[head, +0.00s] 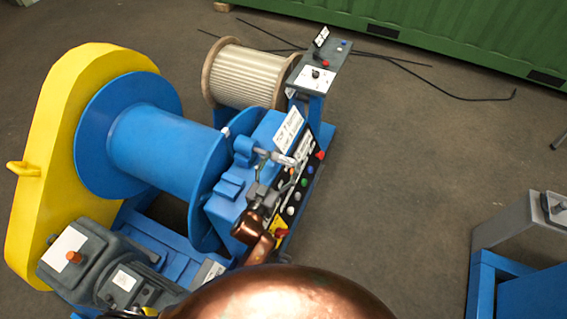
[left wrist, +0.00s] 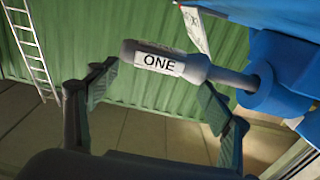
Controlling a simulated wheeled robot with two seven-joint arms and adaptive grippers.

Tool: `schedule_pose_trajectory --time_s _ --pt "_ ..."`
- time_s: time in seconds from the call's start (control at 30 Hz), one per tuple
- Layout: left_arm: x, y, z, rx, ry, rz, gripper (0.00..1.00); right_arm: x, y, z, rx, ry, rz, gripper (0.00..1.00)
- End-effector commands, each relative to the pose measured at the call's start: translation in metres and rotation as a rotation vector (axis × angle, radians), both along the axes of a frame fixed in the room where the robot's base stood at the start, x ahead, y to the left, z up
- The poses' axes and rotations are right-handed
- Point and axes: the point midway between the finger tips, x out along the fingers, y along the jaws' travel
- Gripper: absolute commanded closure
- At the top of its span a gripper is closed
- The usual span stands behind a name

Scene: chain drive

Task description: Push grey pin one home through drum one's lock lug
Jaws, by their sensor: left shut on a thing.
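Grey pin one (left wrist: 158,58) carries a white label reading ONE in the left wrist view. Its thin shank runs into the blue lock lug (left wrist: 265,86), and a stretch of shank shows bare between the grip and the lug. In the head view the pin (head: 284,160) is small beside the lug (head: 245,147) at the right of blue drum one (head: 155,146). My left gripper (head: 277,168) is shut on the pin, its fingers standing wide near the two ends of the grip. The shank's far end is hidden. My right gripper is not in view.
A control panel with several coloured buttons (head: 297,196) lies close to my left gripper. A yellow guard (head: 45,150) stands left of the drum. A rope drum (head: 245,76) stands behind. A blue stand (head: 483,280) is at right. Open floor (head: 410,170) lies between.

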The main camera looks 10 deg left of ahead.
Motion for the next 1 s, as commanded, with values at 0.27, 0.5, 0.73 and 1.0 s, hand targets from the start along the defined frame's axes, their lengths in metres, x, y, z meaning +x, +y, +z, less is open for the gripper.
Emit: schedule_pose_trajectory --time_s 0.27,0.5,0.73,1.0 --pt "0.002 0.006 0.003 0.002 -0.005 0.000 0.66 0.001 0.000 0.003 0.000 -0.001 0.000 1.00" --pt "0.004 0.011 0.002 0.002 -0.005 0.000 0.66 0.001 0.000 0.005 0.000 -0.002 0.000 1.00" --pt "0.005 0.015 0.002 0.002 -0.005 0.000 0.22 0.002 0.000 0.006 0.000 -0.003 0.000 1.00" --pt "0.005 0.015 0.000 0.002 -0.001 0.001 0.06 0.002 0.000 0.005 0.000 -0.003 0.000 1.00"
